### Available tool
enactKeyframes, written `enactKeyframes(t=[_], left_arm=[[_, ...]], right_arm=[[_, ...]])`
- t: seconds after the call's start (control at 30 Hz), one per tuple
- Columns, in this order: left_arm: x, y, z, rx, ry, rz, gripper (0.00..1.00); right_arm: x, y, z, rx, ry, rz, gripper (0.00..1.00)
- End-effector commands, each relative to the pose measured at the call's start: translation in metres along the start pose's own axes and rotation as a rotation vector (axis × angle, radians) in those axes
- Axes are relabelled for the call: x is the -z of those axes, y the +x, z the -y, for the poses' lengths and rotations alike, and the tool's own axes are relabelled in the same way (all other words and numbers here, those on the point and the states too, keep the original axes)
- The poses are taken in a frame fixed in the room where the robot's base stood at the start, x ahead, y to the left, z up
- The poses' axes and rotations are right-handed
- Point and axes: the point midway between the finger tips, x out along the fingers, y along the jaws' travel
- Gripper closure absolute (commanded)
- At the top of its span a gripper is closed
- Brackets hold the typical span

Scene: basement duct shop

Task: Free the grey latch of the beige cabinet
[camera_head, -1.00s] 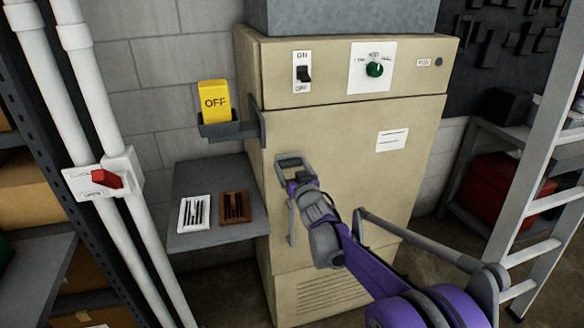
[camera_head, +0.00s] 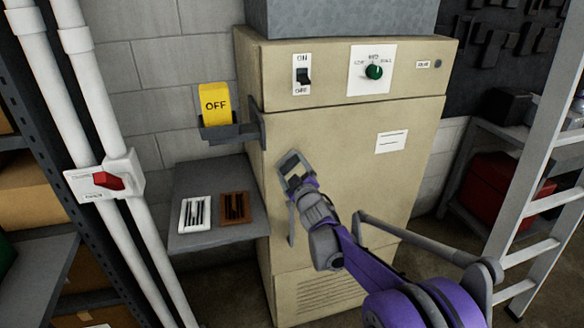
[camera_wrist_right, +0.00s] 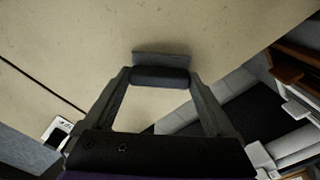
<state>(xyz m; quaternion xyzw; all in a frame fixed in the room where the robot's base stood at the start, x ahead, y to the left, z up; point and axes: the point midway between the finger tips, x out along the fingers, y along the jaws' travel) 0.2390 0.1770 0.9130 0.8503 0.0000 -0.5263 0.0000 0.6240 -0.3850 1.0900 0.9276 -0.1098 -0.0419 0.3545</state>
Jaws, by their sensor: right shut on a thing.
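The beige cabinet (camera_head: 340,200) stands in the middle of the head view, its door looking flush. My right gripper (camera_head: 291,166) is at the door's left part, its jaws tilted in the picture. In the right wrist view its two fingers close on the ends of a dark grey bar, the latch (camera_wrist_right: 160,76), with a grey plate (camera_wrist_right: 162,58) behind it against the beige door. In the head view my gripper mostly hides the latch. A grey upright handle (camera_head: 292,222) is just below the gripper. My left gripper is not in view.
A yellow OFF block (camera_head: 215,104) sits in a grey bracket (camera_head: 225,132) left of the door. A grey shelf (camera_head: 215,172) holds a white tray (camera_head: 183,228) and a brown tray (camera_head: 247,219). A ladder (camera_head: 535,160) stands at right; white pipes (camera_head: 85,120) run at left.

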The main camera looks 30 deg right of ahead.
Motion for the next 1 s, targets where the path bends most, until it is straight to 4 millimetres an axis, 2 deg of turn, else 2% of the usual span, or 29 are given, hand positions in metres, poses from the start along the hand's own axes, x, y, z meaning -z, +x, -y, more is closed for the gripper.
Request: enactKeyframes(t=[0.6, 1.0], left_arm=[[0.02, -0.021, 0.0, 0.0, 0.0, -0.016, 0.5], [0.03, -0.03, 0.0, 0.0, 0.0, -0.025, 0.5]], right_arm=[[0.002, 0.001, -0.002, -0.001, -0.569, 0.0, 0.66], [0.001, 0.0, -0.001, -0.001, -0.801, 0.0, 0.66]])
